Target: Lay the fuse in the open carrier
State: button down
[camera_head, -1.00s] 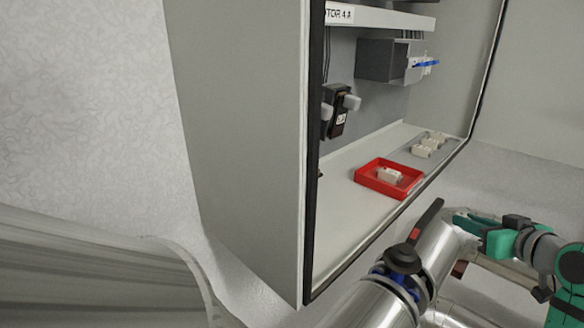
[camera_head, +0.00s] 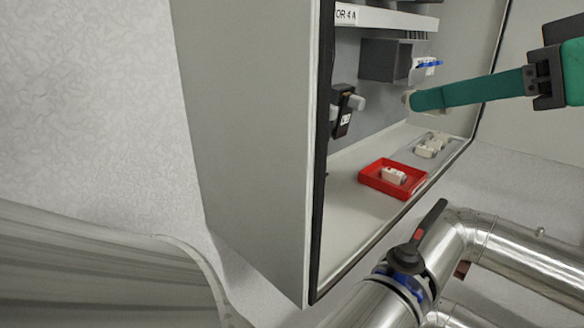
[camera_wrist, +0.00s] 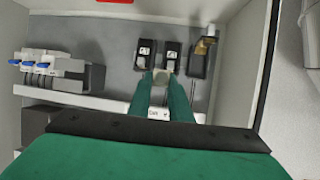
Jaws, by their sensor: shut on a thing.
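My gripper (camera_head: 412,100) reaches into the cabinet from the right, its green fingers closed on a small cream fuse (camera_head: 406,97). In the wrist view the fuse (camera_wrist: 161,77) sits between the fingertips (camera_wrist: 163,84), in front of the black holders. A black holder with a white label (camera_head: 343,112) stands on the back panel, left of the gripper and apart from it; a pale part sticks out of it. In the wrist view the right-hand holder (camera_wrist: 198,65) has a tan part (camera_wrist: 204,46) standing out, which looks like the open carrier. Its seat is not clearly visible.
A red tray (camera_head: 365,181) with a cream fuse (camera_head: 394,175) stands on the cabinet floor. Several pale fuses (camera_head: 430,147) lie on a grey mat behind it. A grey box (camera_head: 385,60) with blue-levered parts and a labelled rail (camera_head: 385,18) sit above. Steel pipes (camera_head: 460,245) run outside.

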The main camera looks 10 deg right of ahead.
jog(key=s+a+r+n+y, duration=0.1)
jog(key=s+a+r, duration=0.4)
jog(key=a, duration=0.4)
jog(key=shift+g, duration=0.4)
jog(key=w+a+f, duration=0.1)
jog(key=w+f, duration=0.2)
jog(key=w+a+f, duration=0.2)
jog(key=w+f, duration=0.1)
jog(key=w+a+f, duration=0.2)
jog(key=w+f, duration=0.1)
jog(key=w, duration=0.1)
jog(key=shift+a+f, duration=0.25)
jog(key=shift+f, duration=0.15)
jog(key=shift+w+a+f, duration=0.25)
jog(key=shift+w+f, duration=0.2)
jog(key=shift+f, duration=0.15)
jog(key=shift+f+y, duration=0.3)
jog(key=shift+f, duration=1.25)
jog(key=shift+f, duration=0.1)
jog(key=c, duration=1.6)
grip_release()
jog(key=shift+f, duration=0.1)
